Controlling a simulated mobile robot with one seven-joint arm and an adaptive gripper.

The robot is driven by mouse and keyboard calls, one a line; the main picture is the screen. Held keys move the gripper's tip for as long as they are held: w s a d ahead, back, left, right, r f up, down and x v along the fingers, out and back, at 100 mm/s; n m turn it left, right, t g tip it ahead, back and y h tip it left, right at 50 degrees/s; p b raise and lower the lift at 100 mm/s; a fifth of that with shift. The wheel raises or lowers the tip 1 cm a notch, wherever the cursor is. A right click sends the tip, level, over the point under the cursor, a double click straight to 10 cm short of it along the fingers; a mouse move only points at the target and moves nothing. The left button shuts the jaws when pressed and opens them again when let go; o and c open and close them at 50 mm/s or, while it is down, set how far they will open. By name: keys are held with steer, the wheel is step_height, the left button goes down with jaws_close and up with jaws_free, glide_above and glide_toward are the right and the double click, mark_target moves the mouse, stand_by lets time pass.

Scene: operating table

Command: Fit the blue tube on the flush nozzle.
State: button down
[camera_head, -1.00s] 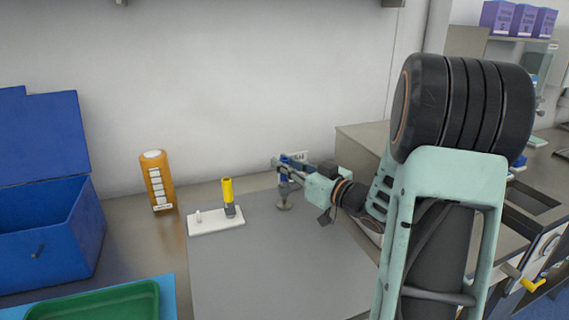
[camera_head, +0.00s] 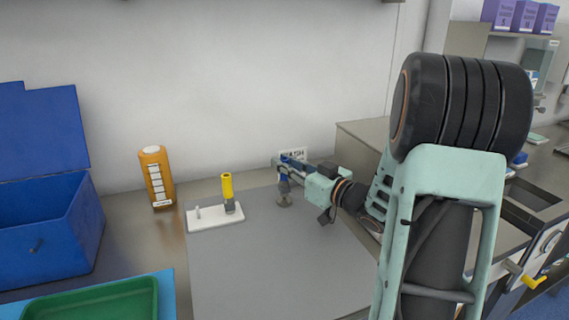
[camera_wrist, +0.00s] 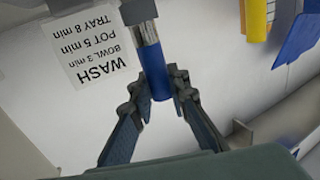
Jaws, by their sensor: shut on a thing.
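My gripper (camera_head: 284,166) is above the far part of the grey mat, near the wall. In the wrist view its fingers (camera_wrist: 160,95) are shut on the blue tube (camera_wrist: 159,84). In the head view a grey stem with a round foot (camera_head: 284,200), possibly the flush nozzle, stands under my gripper. The fingers partly hide the tube there. I cannot tell whether tube and nozzle are joined or only lined up.
A white base (camera_head: 203,222) left of my gripper bears a yellow tube (camera_head: 227,184) on a grey post and a small white peg. An orange bottle (camera_head: 157,178), blue bin (camera_head: 45,230) and green tray (camera_head: 95,302) are further left. The front of the grey mat (camera_head: 265,265) is clear.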

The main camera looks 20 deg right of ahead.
steer(key=shift+f+b, duration=0.45)
steer(key=shift+f, duration=0.2)
steer(key=c, duration=1.8)
jaws_free()
steer(key=shift+o, duration=0.2)
